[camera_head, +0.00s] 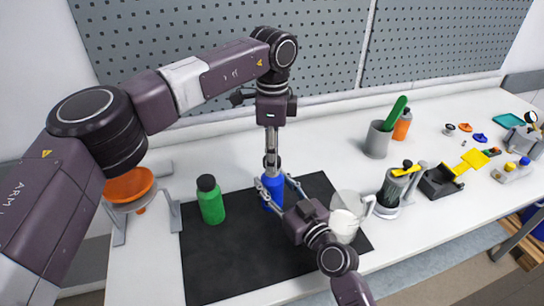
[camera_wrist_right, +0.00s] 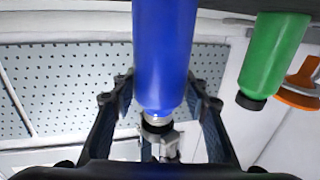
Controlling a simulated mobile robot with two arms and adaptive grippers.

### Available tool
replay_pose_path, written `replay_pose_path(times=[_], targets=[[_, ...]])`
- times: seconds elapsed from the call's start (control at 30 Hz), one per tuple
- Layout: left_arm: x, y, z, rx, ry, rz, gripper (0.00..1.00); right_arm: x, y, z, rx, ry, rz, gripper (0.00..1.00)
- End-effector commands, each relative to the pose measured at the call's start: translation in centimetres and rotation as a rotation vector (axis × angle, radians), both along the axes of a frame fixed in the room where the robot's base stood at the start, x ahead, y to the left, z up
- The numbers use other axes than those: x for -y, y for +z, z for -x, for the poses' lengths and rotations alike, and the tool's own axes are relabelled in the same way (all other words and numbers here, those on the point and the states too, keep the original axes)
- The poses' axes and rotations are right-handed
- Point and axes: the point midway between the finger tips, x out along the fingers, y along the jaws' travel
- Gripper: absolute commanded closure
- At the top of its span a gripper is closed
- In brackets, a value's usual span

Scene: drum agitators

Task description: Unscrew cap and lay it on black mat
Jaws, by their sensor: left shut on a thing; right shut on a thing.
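The blue bottle (camera_head: 273,191) stands upright on the black mat (camera_head: 235,255); in the right wrist view (camera_wrist_right: 165,60) it appears upside down. My right gripper (camera_head: 271,186) is shut on the blue bottle's body from the front right; its fingers flank the bottle in the right wrist view (camera_wrist_right: 160,95). My left gripper (camera_head: 271,160) comes down from above and is shut on the bottle's top, where the cap is. The fingers hide most of the cap. A pale metallic neck (camera_wrist_right: 157,116) shows beside the left fingertips in the right wrist view. I cannot tell whether the cap is loose.
A green bottle (camera_head: 211,205) with a black cap stands on the mat's left. A clear jug (camera_head: 345,212) with white contents stands at the mat's right end. An orange bowl (camera_head: 128,186) on a stand is farther left. The mat's front left is clear.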

Motion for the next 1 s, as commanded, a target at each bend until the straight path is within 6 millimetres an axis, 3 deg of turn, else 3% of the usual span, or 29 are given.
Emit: replay_pose_path(times=[0.27,0.53,0.77,0.8,1.0], targets=[[0.0,0.6,0.0,0.002,0.0,0.0,0.97,0.0,0.2,0.0,0.003,-0.001,-0.002,1.0],[0.1,3.7,0.0,0.002,0.0,-0.001,0.97,0.0,0.2,0.0,0.003,-0.001,-0.002,1.0],[0.0,4.0,0.0,-0.001,-0.001,0.0,0.97,0.0,0.2,0.0,0.003,-0.001,-0.002,1.0],[0.0,4.0,0.0,-0.001,-0.001,0.0,0.97,0.0,0.2,0.0,0.003,-0.001,-0.002,0.56],[0.0,4.0,0.0,0.0,-0.001,0.0,0.97,0.0,0.1,0.0,0.003,-0.001,-0.002,0.38]])
